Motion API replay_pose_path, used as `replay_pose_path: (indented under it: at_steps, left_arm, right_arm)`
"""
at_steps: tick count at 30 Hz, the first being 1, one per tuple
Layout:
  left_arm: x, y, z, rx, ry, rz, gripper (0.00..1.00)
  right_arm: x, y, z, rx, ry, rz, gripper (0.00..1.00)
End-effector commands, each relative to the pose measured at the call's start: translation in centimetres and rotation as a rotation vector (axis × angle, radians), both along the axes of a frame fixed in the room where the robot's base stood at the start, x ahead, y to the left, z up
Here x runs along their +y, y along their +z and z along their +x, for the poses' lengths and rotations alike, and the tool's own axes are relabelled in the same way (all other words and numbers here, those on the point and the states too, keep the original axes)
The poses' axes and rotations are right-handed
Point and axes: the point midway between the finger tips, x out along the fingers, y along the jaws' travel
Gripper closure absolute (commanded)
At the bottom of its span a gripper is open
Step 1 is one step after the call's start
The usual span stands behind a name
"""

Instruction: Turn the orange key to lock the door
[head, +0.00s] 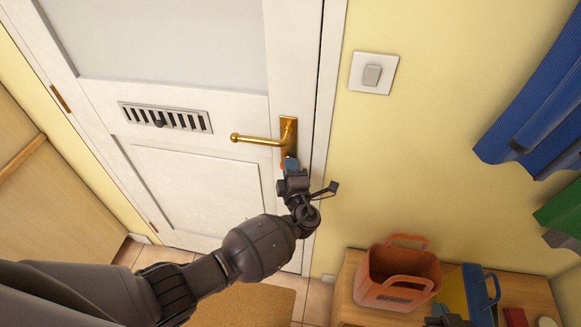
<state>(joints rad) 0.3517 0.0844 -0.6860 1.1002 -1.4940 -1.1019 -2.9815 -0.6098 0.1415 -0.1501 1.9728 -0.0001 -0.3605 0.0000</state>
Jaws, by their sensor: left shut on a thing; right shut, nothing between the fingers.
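The white door (200,185) is shut in its frame, with a brass handle (258,139) on a brass plate at its right side. My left gripper (289,163) is at the lower end of this plate, just below the handle, and is shut on the orange key. Only a small bit of orange shows beside the fingertips; the rest of the key and the keyhole are hidden, so the key's angle cannot be told. My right gripper (448,317) shows only in part at the bottom edge, shut and empty, away from the door.
A light switch (372,74) is on the yellow wall right of the door. An orange basket (395,274) and a blue and yellow holder (470,290) stand on a wooden bench at the lower right. Blue cloth (535,110) hangs at the right.

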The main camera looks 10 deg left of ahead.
Motion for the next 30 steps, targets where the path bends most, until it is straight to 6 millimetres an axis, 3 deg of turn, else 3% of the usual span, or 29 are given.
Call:
replay_pose_path:
  at_steps: [7, 8, 13, 19, 24, 30]
  left_arm:
    - [0.1, -0.04, 0.11, 0.001, 0.001, 0.0, 1.0]
    - [0.1, -0.04, 0.11, 0.001, 0.001, 0.0, 0.87]
    - [0.09, -0.02, 0.13, 0.001, 0.001, 0.0, 0.61]
    - [0.03, 0.0, 0.11, 0.001, 0.0, -0.001, 0.58]
    - [0.01, 0.0, 0.1, 0.0, 0.0, -0.001, 0.36]
    - [0.0, 0.01, 0.1, 0.0, 0.0, -0.001, 0.36]
  right_arm:
    - [0.0, 0.0, 0.0, 0.0, 0.0, 0.0, 1.0]
    - [0.0, 0.0, 0.0, 0.0, 0.0, 0.0, 1.0]
    - [0.0, -0.01, 0.01, 0.0, 0.0, 0.0, 1.0]
    - [0.0, 0.0, 0.01, 0.0, 0.0, 0.0, 1.0]
    - [0.0, 0.0, 0.01, 0.0, 0.0, 0.0, 1.0]
    - [0.0, 0.0, 0.01, 0.0, 0.0, 0.0, 1.0]
